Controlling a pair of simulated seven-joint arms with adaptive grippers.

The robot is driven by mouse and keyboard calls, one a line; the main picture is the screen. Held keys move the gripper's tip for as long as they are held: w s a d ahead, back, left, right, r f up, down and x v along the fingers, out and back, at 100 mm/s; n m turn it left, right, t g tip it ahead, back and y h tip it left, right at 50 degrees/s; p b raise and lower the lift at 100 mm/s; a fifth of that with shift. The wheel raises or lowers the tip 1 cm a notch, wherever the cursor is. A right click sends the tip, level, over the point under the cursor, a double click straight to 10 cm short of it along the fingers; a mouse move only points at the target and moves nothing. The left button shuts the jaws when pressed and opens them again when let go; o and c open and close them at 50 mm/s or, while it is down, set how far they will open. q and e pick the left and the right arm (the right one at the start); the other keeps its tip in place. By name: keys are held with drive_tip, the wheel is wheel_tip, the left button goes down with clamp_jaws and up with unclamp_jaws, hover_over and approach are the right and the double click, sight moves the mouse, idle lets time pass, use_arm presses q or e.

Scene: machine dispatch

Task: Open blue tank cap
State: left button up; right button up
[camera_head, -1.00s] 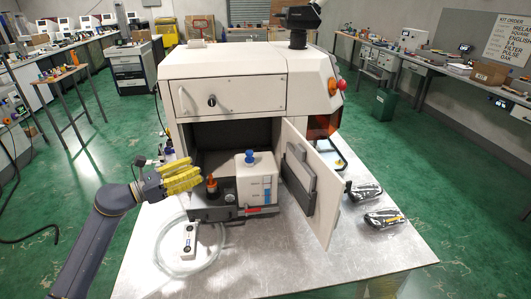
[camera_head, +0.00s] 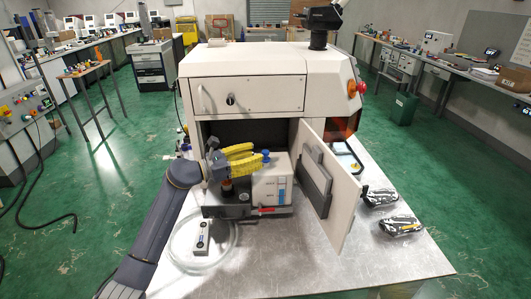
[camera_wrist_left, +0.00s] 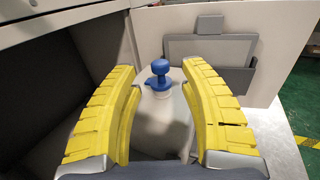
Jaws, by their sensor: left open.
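The blue tank cap (camera_wrist_left: 160,74) has a knob top and sits on the white neck of the white tank (camera_wrist_left: 161,125). In the head view the cap (camera_head: 266,156) shows just right of my left fingertips, and the tank (camera_head: 271,185) stands inside the machine's open bay. My left gripper (camera_head: 258,157) has yellow fingers. It is open and empty, and its fingers reach toward the cap from the left. In the left wrist view the cap appears between and beyond the two fingertips (camera_wrist_left: 160,68), with no contact visible. My right gripper is not in view.
The machine's white door (camera_head: 331,192) stands open to the right of the tank. A bottle with an orange-brown cap (camera_head: 227,187) stands left of the tank. Two dark packets lie at right.

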sight(266, 151)
use_arm(q)
drive_tip(key=shift+x, duration=2.2)
drive_tip(key=shift+o, duration=0.3)
clamp_jaws()
